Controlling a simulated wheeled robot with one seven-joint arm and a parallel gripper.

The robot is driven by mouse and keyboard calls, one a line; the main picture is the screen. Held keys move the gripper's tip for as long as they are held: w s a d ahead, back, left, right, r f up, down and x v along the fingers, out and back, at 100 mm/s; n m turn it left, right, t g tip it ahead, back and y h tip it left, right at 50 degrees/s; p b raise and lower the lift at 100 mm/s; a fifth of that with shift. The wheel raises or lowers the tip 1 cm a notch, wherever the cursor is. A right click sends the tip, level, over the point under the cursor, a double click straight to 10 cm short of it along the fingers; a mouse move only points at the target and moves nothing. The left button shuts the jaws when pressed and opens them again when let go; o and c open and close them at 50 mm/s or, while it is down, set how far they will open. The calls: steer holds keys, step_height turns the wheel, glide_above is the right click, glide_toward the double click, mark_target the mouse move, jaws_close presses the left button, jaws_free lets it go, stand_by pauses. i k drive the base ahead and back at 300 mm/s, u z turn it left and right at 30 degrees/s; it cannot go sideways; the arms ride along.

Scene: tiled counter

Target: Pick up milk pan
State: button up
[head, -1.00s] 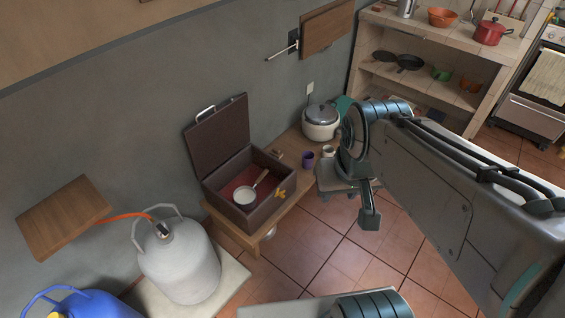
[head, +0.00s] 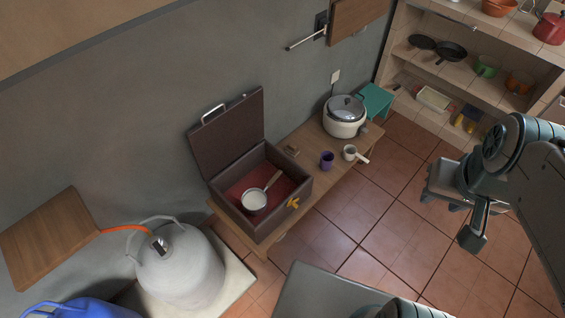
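A small white pan (head: 254,200) with a long handle lies in an open dark brown case on the wooden bench. Its handle points up and to the right, toward the case's back right corner. A smaller light-coloured pan or cup with a short pale handle (head: 350,152) stands on the bench to the right of the case. I cannot tell for sure which one is the milk pan. My gripper (head: 441,198) hangs over the tiled floor at the right, apart from both pans.
The open case (head: 283,216) has raised walls and an upright lid. A purple cup (head: 327,160) and a white cooker (head: 345,117) share the bench (head: 305,190). A gas cylinder (head: 180,268) stands at lower left.

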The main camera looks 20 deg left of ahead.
mark_target(253, 200)
steer(key=u, duration=0.4)
steer(key=i, duration=0.85)
steer(key=u, duration=0.7)
